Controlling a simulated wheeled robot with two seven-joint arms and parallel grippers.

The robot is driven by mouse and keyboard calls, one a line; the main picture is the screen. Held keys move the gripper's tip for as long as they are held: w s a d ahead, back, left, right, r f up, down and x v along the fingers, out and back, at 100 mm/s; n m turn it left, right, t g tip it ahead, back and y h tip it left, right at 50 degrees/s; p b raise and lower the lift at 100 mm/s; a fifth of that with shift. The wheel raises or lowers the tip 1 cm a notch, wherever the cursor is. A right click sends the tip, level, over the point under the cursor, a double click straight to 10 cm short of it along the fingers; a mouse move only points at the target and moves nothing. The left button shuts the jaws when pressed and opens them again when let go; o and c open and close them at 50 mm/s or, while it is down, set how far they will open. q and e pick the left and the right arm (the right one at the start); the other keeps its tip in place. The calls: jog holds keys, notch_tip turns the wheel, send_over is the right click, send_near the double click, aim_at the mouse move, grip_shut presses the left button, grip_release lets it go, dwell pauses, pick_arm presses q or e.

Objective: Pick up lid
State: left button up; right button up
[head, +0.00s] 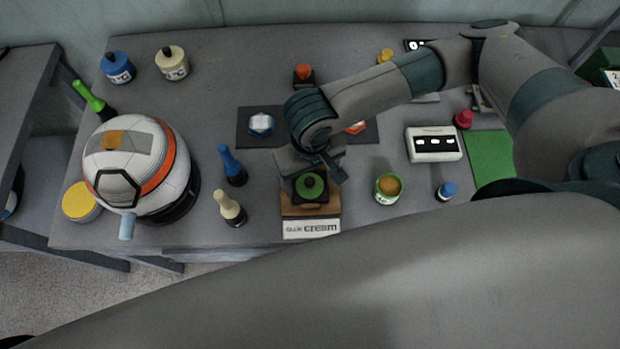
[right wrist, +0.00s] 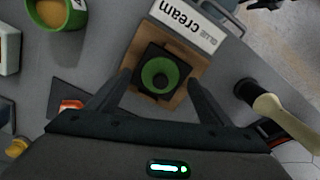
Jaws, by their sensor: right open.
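In the right wrist view the two fingers of my right gripper (right wrist: 163,82) lie on either side of the black block. A green cup (head: 388,190) with orange-brown contents stands open to the right. My left gripper is not in view.
Blue (head: 233,166) and cream (head: 229,209) bottle-like tools stand left of the stand. A white ball machine (head: 140,170) stands at the left. A white box (head: 433,144) and a green mat (head: 490,157) lie to the right. The table's front edge is close to the stand.

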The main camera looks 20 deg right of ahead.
jog(key=shift+f, duration=0.35)
jog(key=shift+c, duration=0.6)
jog(key=c, duration=1)
jog(key=shift+r, duration=0.15)
